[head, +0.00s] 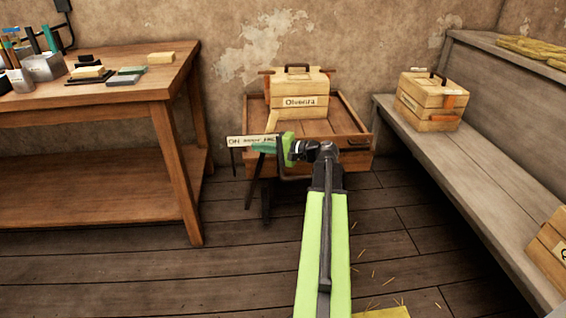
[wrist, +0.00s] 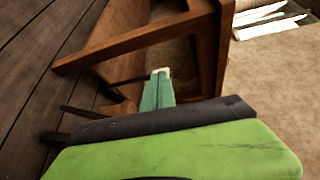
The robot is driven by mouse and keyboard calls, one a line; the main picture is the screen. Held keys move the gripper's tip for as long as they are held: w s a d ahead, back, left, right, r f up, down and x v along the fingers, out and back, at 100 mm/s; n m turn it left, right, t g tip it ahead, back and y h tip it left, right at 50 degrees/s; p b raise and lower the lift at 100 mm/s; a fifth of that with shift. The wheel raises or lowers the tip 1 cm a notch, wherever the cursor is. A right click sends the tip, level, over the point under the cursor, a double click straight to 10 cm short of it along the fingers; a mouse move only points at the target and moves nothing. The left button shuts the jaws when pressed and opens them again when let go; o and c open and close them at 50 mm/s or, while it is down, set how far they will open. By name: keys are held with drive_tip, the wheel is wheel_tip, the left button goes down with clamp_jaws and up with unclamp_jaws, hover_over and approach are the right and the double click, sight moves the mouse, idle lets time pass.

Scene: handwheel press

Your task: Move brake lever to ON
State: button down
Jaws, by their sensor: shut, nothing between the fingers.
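The brake lever appears as a teal-green bar (head: 264,148) at the left front of a wooden cart (head: 345,140), just below a pale label strip (head: 240,141) that reads ON at its left end. The rest of the label is too small to read. In the wrist view the lever (wrist: 157,93) has a pale tip and rises from behind my dark finger edge. My gripper (head: 288,149), green and black, is shut and empty, right beside the lever's right end. Whether it touches the lever I cannot tell. The lever's lower part is hidden behind my gripper in the wrist view.
A wooden workbench (head: 120,94) with tools and blocks stands at the left; its frame also shows in the wrist view (wrist: 140,40). A wooden box (head: 298,103) sits on the cart. A grey bench (head: 450,160) with boxes runs along the right. The plank floor between is mostly clear.

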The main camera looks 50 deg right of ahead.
drive_tip(key=s+d+f+m+t+h+b, duration=0.1)
drive_tip(key=s+d+m+t+h+b, duration=0.2)
drive_tip(key=s+d, duration=0.4)
drive_tip(key=s+d+f+m+t+h+b, duration=0.15)
drive_tip(key=s+d+b, duration=0.25)
drive_tip(key=d, duration=0.6)
drive_tip(key=w+a+r+p, duration=0.1)
drive_tip(key=w+a, duration=0.1)
drive_tip(key=w, duration=0.4)
drive_tip(key=w+a+r+p, duration=0.2)
drive_tip(key=w, duration=0.4)
drive_tip(key=shift+r, duration=0.2)
drive_tip(key=shift+w+m+t, duration=0.15)
drive_tip(key=shift+m+t, duration=0.1)
